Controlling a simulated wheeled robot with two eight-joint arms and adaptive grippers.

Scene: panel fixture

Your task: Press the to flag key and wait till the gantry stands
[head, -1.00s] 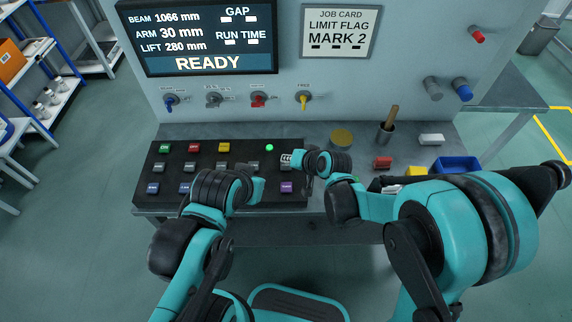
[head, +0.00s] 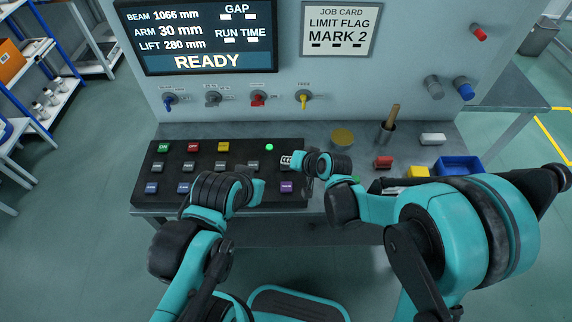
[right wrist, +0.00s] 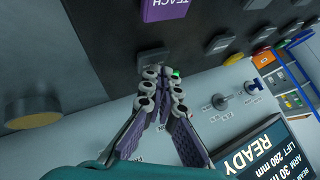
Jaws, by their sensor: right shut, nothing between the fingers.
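The black key panel (head: 215,200) lies on the bench with several coloured keys. A pale key (head: 286,160) stands at its right end; its label is partly covered by my right gripper and I cannot read it. A grey key (right wrist: 153,60) shows just beyond the fingertips in the right wrist view, beside the purple TEACH key (right wrist: 165,8). My right gripper (head: 308,182) is shut and empty, close to these keys; its fingertips (right wrist: 163,88) are together, and contact cannot be told. The display (head: 208,38) reads READY, beam 1066 mm, arm 30 mm, lift 280 mm. My left gripper cannot be made out.
A green lamp (head: 269,147) is lit on the panel. The job card (head: 338,30) reads limit flag, mark 2.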

